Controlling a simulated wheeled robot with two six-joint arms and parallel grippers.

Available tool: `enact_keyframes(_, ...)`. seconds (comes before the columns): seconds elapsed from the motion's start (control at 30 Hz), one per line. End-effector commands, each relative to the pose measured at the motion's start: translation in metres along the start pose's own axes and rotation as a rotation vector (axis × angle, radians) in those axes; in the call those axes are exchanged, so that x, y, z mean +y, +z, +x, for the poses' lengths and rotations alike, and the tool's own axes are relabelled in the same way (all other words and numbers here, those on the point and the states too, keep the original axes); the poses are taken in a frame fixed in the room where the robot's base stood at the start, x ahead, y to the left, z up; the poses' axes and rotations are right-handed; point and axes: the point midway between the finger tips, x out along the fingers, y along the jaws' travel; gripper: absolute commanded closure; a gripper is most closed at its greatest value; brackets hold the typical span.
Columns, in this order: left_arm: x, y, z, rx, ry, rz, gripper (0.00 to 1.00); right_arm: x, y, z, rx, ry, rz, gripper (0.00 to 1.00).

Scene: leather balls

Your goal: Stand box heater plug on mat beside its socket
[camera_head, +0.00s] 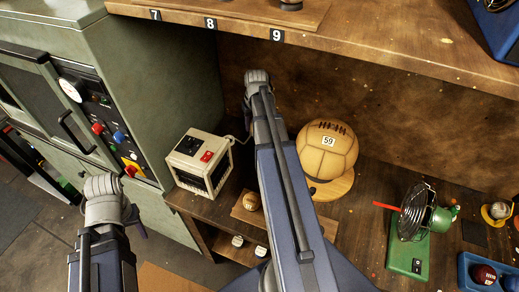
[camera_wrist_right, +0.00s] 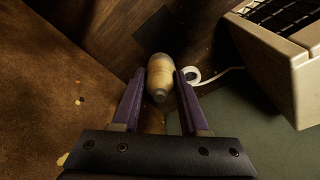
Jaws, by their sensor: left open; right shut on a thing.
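The cream box heater (camera_head: 200,162) stands on the wooden shelf left of centre in the head view, with a white cord off its right side. Its grille and casing also show at upper right in the right wrist view (camera_wrist_right: 285,55). My right gripper (camera_wrist_right: 160,76) has its purple fingers closed on a beige, rounded plug (camera_wrist_right: 160,72). A small white ring (camera_wrist_right: 193,75) is beside the plug, at the cord's end; I cannot tell whether it is the socket. A dark square mat (camera_wrist_right: 156,32) lies beyond the plug. My left gripper (camera_head: 137,222) is open, low at the left, away from the heater.
A large leather ball marked 59 (camera_head: 327,148) sits on a round wooden base. A green fan (camera_head: 412,222) stands to the right. A green cabinet (camera_head: 150,80) bounds the left, and an upper shelf (camera_head: 350,50) overhangs.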

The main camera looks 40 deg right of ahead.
Motion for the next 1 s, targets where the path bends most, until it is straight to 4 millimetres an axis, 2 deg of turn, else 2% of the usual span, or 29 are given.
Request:
enact_keyframes(0.17, 0.001, -0.001, 0.015, 0.000, 0.000, -0.001, 0.50, 0.000, 0.002, 0.015, 0.000, 0.000, 0.000, 1.00)
enact_keyframes(0.5, 0.006, -0.004, 0.063, 0.000, 0.000, -0.002, 0.50, 0.000, 0.009, 0.063, 0.000, 0.000, 0.000, 1.00)
enact_keyframes(0.77, 0.006, -0.004, 0.065, 0.000, 0.000, -0.002, 0.50, 0.000, 0.010, 0.065, 0.000, 0.000, 0.000, 1.00)
enact_keyframes(1.0, 0.009, -0.005, 0.092, 0.000, 0.000, -0.002, 0.50, 0.000, 0.014, 0.092, 0.000, 0.000, 0.000, 1.00)
